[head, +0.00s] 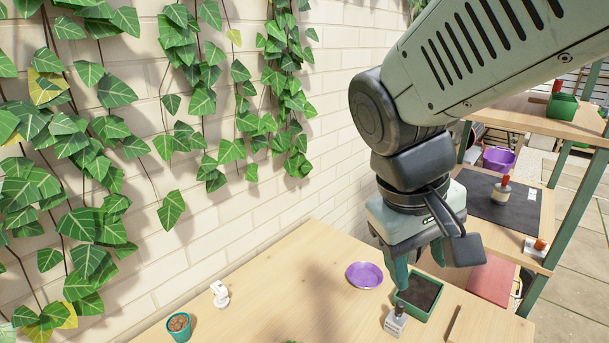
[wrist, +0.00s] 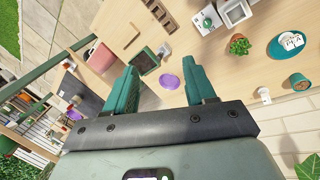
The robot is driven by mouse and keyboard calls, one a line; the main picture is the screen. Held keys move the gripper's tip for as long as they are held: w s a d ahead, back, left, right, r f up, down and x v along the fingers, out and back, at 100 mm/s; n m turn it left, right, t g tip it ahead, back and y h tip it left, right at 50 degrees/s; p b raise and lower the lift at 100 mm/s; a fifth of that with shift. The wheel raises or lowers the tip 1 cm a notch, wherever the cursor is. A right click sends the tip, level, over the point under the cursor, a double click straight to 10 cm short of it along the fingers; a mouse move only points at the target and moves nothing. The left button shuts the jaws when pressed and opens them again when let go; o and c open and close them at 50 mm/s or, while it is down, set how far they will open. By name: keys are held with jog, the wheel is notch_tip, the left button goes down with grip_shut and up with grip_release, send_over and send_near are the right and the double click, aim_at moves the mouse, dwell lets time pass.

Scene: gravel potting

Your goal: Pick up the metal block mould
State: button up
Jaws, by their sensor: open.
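The metal block mould (head: 396,322), a small grey block with a dark upright handle, stands on the wooden table at the bottom of the head view, in front of the green soil tray. It appears small in the wrist view (wrist: 165,51), beyond the fingertips and beside the tray. My gripper (head: 418,268) is above the table, over the area of the tray, pointing down, with its green fingers apart. In the wrist view my gripper (wrist: 160,82) shows nothing held between its fingers. The mould is apart from both fingers.
The green soil tray (head: 432,283) and a purple saucer (head: 365,275) are near the mould. A gravel pot (head: 179,327) and a small white object (head: 220,293) stand at left. A potted plant (wrist: 239,45) and teal saucer (wrist: 276,47) show in the wrist view. A brick wall backs the table.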

jog(key=w+d+f+n+g+h, duration=0.3)
jog(key=w+d+f+n+h, duration=0.1)
jog(key=w+d+f+h, duration=0.25)
jog(key=n+t+h, duration=0.7)
jog(key=n+t, duration=0.2)
jog(key=n, duration=0.7)
send_over(397, 306)
notch_tip(397, 306, down, 20)
notch_tip(397, 306, down, 5)
jog(key=shift+f, duration=0.15)
jog(key=shift+w+d+f, duration=0.15)
jog(key=shift+d+f, duration=0.05)
jog(key=shift+d, duration=0.25)
jog(key=shift+w+d+f, duration=0.15)
jog(key=shift+d, duration=0.3)
jog(key=shift+w+d, duration=0.25)
jog(key=shift+d, duration=0.2)
grip_shut()
